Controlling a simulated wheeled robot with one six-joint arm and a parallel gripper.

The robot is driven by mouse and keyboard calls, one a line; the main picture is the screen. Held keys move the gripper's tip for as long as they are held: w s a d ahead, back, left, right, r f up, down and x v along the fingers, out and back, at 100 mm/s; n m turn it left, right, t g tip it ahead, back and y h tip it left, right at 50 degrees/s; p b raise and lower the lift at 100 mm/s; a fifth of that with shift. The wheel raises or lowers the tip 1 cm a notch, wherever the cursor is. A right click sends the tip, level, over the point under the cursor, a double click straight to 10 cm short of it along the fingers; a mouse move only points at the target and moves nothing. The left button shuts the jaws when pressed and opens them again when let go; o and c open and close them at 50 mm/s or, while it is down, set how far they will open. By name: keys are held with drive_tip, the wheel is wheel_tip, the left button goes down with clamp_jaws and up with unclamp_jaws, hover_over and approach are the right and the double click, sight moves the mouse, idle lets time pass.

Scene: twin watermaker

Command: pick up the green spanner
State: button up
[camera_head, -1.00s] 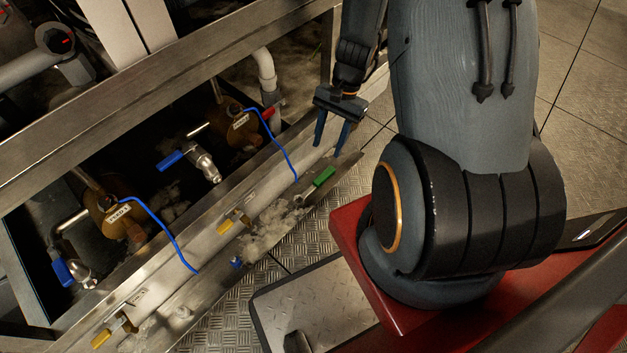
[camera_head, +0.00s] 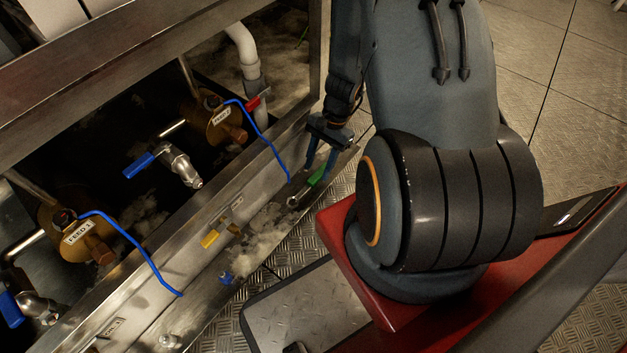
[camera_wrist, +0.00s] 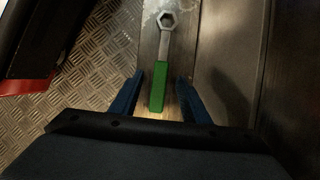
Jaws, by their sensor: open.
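The green spanner has a green handle and a grey metal ring head. In the head view its handle (camera_head: 317,176) lies on the narrow metal ledge (camera_head: 268,222) at the foot of the frame, with the head towards the lower left. In the wrist view the spanner (camera_wrist: 158,86) lies lengthwise, its head at the top. My gripper (camera_head: 321,173) is open and above the handle end. In the wrist view its blue fingers (camera_wrist: 160,82) stand on either side of the handle's near end, with gaps on both sides. I cannot tell the exact height between the fingertips and the ledge.
Pale fluffy debris (camera_head: 255,247) lies on the ledge beyond the spanner's head. A yellow-handled valve (camera_head: 211,238) and a blue hose (camera_head: 262,140) are on the frame nearby. My red base stands to the right, over chequered floor plate (camera_wrist: 88,62).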

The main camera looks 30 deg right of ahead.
sight(309, 184)
drive_tip(key=shift+b+x, duration=0.5)
drive_tip(key=shift+x, duration=0.9)
clamp_jaws()
